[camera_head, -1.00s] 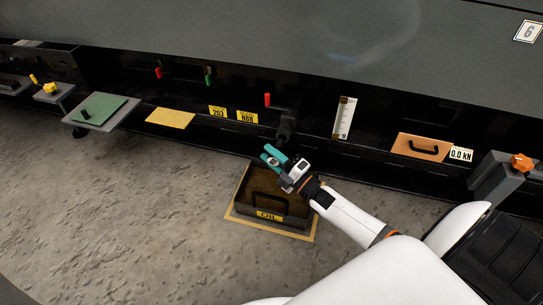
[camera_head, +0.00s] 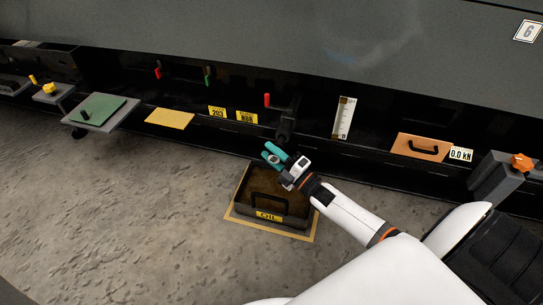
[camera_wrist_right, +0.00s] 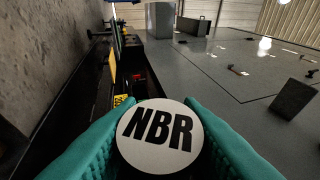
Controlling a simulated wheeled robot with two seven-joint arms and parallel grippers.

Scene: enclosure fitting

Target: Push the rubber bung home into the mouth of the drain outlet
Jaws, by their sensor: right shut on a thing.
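My right gripper (camera_head: 272,151) is shut on the rubber bung, just in front of the drain outlet (camera_head: 286,128) in the head view. The outlet is a dark stub hanging below the machine's edge, under a red-handled lever. In the right wrist view, the bung (camera_wrist_right: 160,137) shows as a round white face marked NBR between the teal fingers (camera_wrist_right: 160,130). The bung is hidden in the head view, and I cannot tell whether it touches the outlet's mouth. My left gripper is not in view.
An oil tray (camera_head: 285,221) with a handle sits on the floor below my right gripper. A green pad (camera_head: 99,109) lies on a grey stand at the left. An orange plate (camera_head: 421,147) with a black handle is at the right. The concrete floor at left is clear.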

